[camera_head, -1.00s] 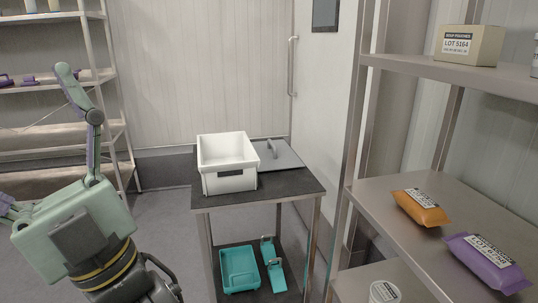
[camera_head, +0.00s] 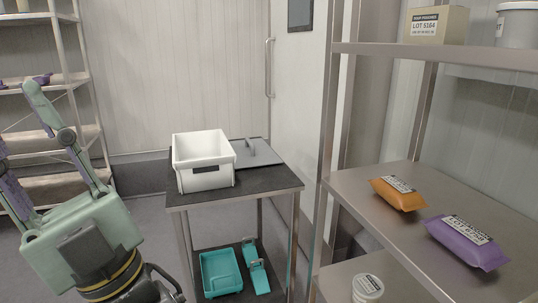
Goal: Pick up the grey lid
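The grey lid (camera_head: 264,158) lies flat on the dark top of a small metal table, with its upright handle (camera_head: 250,147) showing. It is to the right of and partly behind a white open bin (camera_head: 206,180), which hides part of its left side.
The table (camera_head: 262,184) has a lower shelf with a teal tray (camera_head: 221,272) and a teal scoop-like tool (camera_head: 257,270). A metal rack (camera_head: 420,180) with an orange pouch (camera_head: 398,194) and a purple pouch (camera_head: 466,242) stands close at right. Open floor lies left of the table.

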